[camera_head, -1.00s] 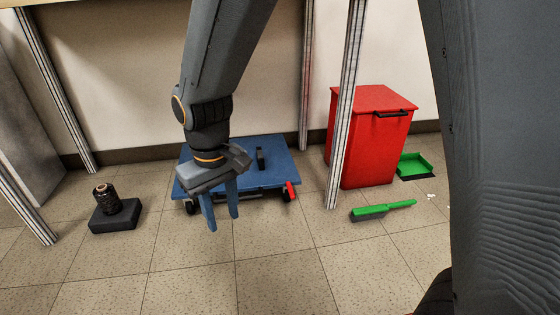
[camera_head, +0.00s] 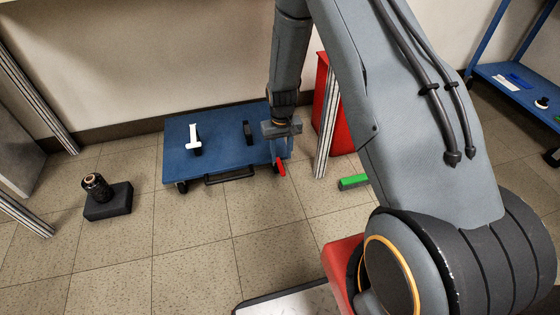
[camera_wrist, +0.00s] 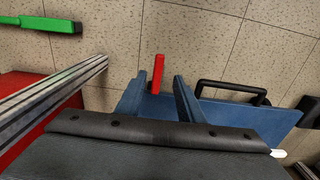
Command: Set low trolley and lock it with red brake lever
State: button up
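The low trolley (camera_head: 222,150) is a flat blue platform on dark casters, standing on the tiled floor. Its red brake lever (camera_head: 280,166) sticks out at the front right corner. My gripper (camera_head: 283,154) points down at that corner. In the wrist view, the red lever (camera_wrist: 158,72) shows between the two blue fingers of my gripper (camera_wrist: 158,83), with a gap on each side. The fingers are apart and hold nothing. The trolley (camera_wrist: 245,116) is partly hidden behind the fingers and the gripper body.
A pale metal post (camera_head: 326,130) stands just right of my gripper, before a red bin (camera_head: 345,138). A green brush (camera_head: 353,182) lies on the floor. A dark spool (camera_head: 96,187) sits on a black block (camera_head: 108,204) at left. Floor in front of the trolley is clear.

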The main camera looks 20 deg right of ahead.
aim_at(282, 170)
notch_tip(282, 170, down, 8)
jog(key=b, duration=0.3)
jog(key=shift+d+r, duration=0.15)
jog(key=shift+r, duration=0.05)
grip_shut()
